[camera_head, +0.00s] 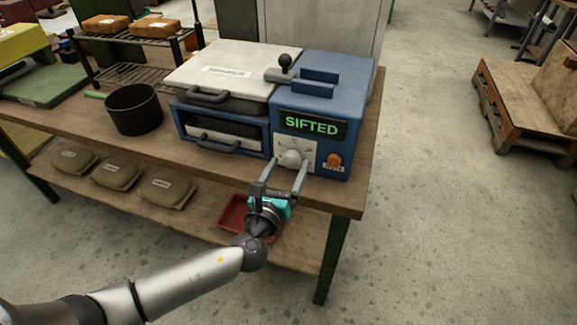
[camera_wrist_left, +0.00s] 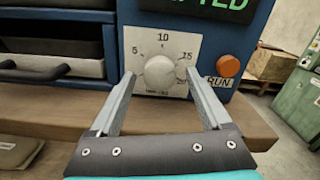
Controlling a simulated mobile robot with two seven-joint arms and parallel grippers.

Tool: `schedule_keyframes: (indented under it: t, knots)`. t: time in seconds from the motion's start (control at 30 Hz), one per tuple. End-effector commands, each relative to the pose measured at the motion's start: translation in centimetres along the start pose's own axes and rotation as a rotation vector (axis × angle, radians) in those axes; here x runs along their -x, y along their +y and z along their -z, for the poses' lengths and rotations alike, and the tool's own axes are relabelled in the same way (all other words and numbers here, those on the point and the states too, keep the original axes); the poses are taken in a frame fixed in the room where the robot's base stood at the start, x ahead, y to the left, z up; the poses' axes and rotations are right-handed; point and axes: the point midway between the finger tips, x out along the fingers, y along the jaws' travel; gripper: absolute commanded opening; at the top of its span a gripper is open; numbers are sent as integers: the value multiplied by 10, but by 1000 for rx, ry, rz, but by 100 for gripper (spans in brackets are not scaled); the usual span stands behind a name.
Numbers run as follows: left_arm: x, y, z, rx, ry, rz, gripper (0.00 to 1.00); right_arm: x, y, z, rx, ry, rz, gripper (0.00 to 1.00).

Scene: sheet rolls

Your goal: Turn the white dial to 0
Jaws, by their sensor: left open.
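The white dial (camera_head: 291,158) sits on a pale scale plate on the front of a blue machine (camera_head: 325,85). In the left wrist view the dial (camera_wrist_left: 160,73) shows a scale with 5, 10, 15 and a partly hidden 20 around it. Where its pointer stands is too small to tell. My left gripper (camera_head: 285,168) is open, its two fingers (camera_wrist_left: 160,95) reaching toward the dial from below and in front, one on either side. I cannot tell whether they touch it. My right gripper is not in view.
An orange RUN button (camera_head: 334,160) is right of the dial, under a display reading SIFTED (camera_head: 312,125). A drawer (camera_head: 222,135) is at left. A black pot (camera_head: 133,109) stands on the wooden table (camera_head: 60,120). A red tray (camera_head: 236,216) lies on the lower shelf.

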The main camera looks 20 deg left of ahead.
Motion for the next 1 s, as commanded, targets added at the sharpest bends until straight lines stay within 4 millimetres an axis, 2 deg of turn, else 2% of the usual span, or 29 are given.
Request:
schedule_keyframes:
  t: [0.13,0.43,1.0]
  knots:
    - [-8,0,0,1,0,-1,82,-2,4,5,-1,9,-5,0]
    - [-9,0,0,1,1,-1,80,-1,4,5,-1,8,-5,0]
    - [-9,0,0,1,1,-1,16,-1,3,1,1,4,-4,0]
